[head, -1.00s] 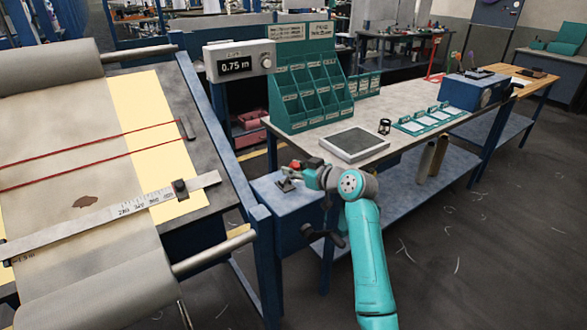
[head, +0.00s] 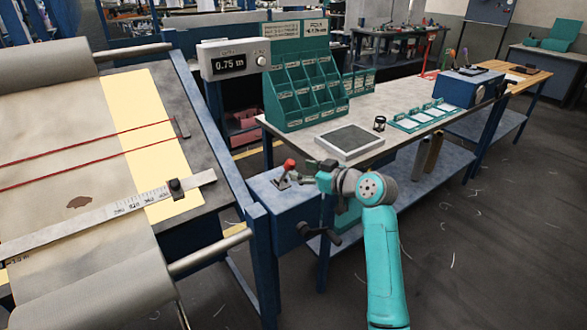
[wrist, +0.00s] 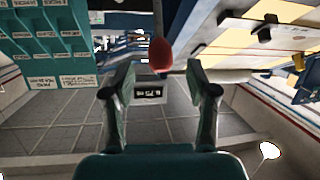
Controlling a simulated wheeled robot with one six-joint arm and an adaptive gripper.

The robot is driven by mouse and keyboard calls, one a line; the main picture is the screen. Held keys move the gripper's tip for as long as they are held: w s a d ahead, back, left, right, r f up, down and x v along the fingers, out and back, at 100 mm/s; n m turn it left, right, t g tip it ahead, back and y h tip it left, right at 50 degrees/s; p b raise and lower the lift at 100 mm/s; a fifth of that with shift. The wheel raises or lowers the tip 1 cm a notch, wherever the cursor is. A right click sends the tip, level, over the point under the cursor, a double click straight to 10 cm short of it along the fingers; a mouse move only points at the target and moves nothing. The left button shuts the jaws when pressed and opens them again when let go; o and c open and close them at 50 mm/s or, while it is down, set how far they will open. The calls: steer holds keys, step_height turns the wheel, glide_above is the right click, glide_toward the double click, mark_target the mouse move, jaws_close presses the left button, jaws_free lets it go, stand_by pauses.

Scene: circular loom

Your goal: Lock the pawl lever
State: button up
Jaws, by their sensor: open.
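The pawl lever, with a red knob (head: 289,165), stands on a small metal base on top of the blue box (head: 278,205) beside the loom frame. It leans slightly right of upright in the head view. My gripper (head: 316,167) is just right of the knob, at about its height, and looks apart from it. In the wrist view, my gripper (wrist: 160,82) is open with nothing between its fingers. The red knob (wrist: 161,54) shows there past the fingertips, roughly midway between them, with its rod.
A dark crank handle (head: 322,235) sticks out low on the blue box. The workbench (head: 300,137) behind bears a green bin rack (head: 300,90) and a grey-topped tray (head: 350,141). The fabric bed with its ruler (head: 110,213) is at left.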

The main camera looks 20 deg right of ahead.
steer(key=v, duration=0.5)
steer(key=shift+s+d, duration=0.15)
steer(key=shift+s, duration=0.25)
steer(key=s+a+f+m+h, duration=0.1)
steer(key=s+f+m+h, duration=0.1)
steer(key=s+f, duration=0.45)
steer(key=s+a+f+m+h, duration=0.1)
steer(key=s+a+f+m, duration=0.15)
steer(key=f, duration=0.75)
steer(key=s+a+f+m+h, duration=0.1)
steer(key=s+f, duration=0.4)
steer(key=s, duration=0.3)
steer(key=s+f+m+h, duration=0.15)
steer(key=s+f, duration=0.25)
steer(key=s, duration=0.4)
steer(key=s+a+h, duration=0.2)
steer(key=s, duration=1.5)
steer(key=s+r, duration=0.3)
steer(key=s, duration=0.4)
steer(key=s+r+t, duration=0.1)
steer(key=s+r, duration=0.3)
steer(key=s, duration=0.3)
steer(key=shift+a+r+n+y, duration=0.25)
steer(key=shift+a+n+y, duration=0.05)
steer(key=shift+a+y, duration=0.1)
steer(key=shift+s, duration=0.1)
